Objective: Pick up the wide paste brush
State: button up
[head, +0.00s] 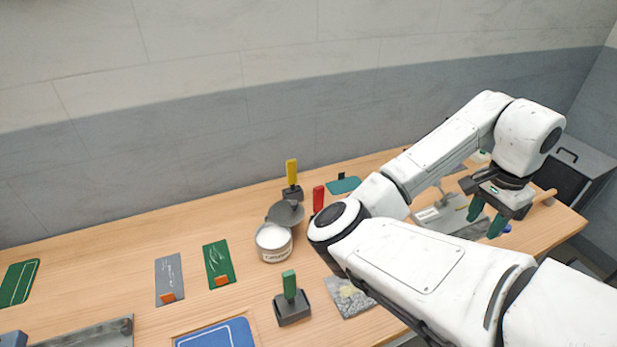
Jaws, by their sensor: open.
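My gripper (483,226) hangs at the right over the far right part of the table, its two green fingers apart and empty. I cannot tell for sure which thing is the wide paste brush. A green handle (289,285) stands upright in a dark base (292,309) at the front middle. A yellow handle (292,172) stands in a dark base at the back, and a red handle (318,198) stands nearby, its lower part hidden by my arm. A wooden handle (546,195) shows just right of my gripper. All the upright handles are well left of my gripper.
An open tub (273,246) of white paste stands mid-table, a round dark lid (286,213) beside it. Grey (169,278) and green (218,263) cards lie left. My arm hides the table's right middle.

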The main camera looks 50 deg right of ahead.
aim_at(291, 165)
jog(key=i, duration=1.7)
